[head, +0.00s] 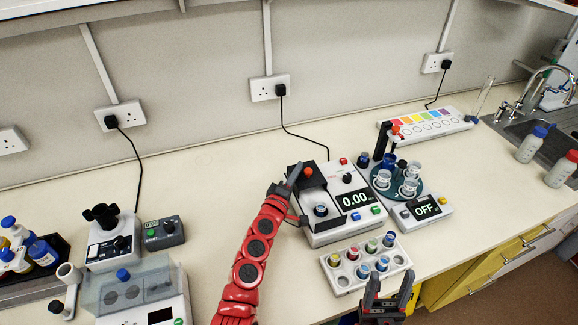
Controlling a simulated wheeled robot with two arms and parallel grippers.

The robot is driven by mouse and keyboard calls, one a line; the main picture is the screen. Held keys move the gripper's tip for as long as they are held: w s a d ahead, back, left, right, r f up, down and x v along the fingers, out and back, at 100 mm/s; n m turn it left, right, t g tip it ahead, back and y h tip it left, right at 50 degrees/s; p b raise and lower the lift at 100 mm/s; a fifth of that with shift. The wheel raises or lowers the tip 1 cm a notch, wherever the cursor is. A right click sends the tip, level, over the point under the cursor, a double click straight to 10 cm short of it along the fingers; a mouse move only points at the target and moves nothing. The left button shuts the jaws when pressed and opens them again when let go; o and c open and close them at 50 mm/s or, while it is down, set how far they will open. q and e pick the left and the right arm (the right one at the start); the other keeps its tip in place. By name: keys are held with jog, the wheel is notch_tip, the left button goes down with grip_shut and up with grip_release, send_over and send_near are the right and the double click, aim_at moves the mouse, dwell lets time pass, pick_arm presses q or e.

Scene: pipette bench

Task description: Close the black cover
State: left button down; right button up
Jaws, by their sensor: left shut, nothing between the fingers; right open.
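The white meter (340,232) with the 0.00 display stands right of centre. A black part with an orange-red knob (308,172) is at its back left; it looks like the black cover, but my gripper partly overlaps it and its angle is unclear. A dark-capped vial (321,210) shows uncovered in front of it. My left gripper (294,178), on the red arm, is shut and empty at the meter's left back edge, close to the black part; I cannot tell whether they touch. My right gripper (390,283) is open and empty just in front of the vial rack.
A white rack (340,272) of several vials stands in front of the meter. A carousel (382,198) with beakers and an OFF display is to its right. Left are a grey-lidded device (130,290) and a microscope-like device (110,250). The bench behind the meter is mostly clear.

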pick_arm(q)
jog(key=shift+s+d, duration=0.1)
jog(key=shift+d, duration=0.05)
jog(key=shift+f, duration=0.15)
jog(key=shift+s+d, duration=0.15)
jog(key=shift+s, duration=0.1)
jog(key=s+d, duration=0.1)
jog(key=s, duration=0.2)
jog(key=s+d, duration=0.2)
jog(key=s, duration=0.2)
jog(key=s+d+p, duration=0.1)
jog(key=s, duration=0.2)
jog(key=shift+s+d, duration=0.25)
jog(key=shift+s, duration=0.3)
